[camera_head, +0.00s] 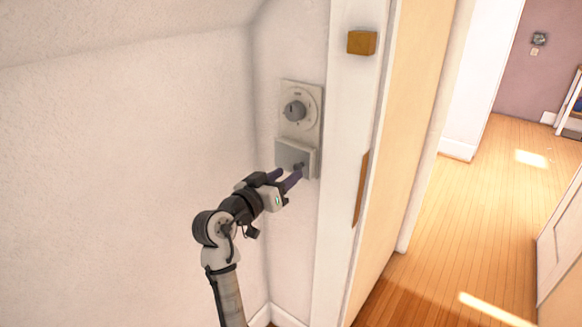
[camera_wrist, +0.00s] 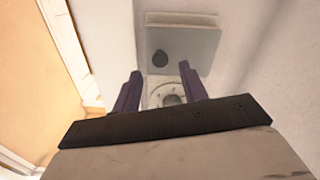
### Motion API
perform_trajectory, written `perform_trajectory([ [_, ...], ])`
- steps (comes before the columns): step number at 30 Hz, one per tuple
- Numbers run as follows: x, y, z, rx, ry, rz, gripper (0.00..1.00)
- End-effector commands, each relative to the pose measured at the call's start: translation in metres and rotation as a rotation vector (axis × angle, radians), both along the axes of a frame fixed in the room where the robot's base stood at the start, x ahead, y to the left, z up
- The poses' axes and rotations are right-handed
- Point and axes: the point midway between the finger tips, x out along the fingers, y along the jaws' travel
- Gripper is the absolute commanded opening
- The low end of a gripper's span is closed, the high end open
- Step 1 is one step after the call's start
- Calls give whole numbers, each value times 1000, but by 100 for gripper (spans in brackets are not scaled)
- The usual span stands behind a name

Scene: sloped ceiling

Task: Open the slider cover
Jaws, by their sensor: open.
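The slider cover (camera_head: 290,155) is a grey square plate on the white wall unit, just below a round dial (camera_head: 295,110). In the wrist view the cover (camera_wrist: 190,40) is at the top, with a small dark knob (camera_wrist: 160,59) on its face. The dial (camera_wrist: 172,95) shows below it, between the fingers. My gripper (camera_head: 288,172) is at the lower part of the cover, its purple fingers pointing at it. In the wrist view my gripper (camera_wrist: 160,68) is open, with the knob lying between the fingertip lines. I cannot tell whether the fingers touch the cover.
A white door frame (camera_head: 352,120) stands close on the right of the wall unit, with a wooden block (camera_head: 362,42) on it. A bare wall (camera_head: 120,150) is on the left. Wooden floor (camera_head: 470,220) is open beyond the doorway.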

Motion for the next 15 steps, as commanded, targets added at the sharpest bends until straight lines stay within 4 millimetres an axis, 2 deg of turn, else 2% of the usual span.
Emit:
perform_trajectory([
  [6, 21, -15, 1, -1, 1, 0, 43],
  [15, 25, -18, -1, 0, 0, 1, 43],
])
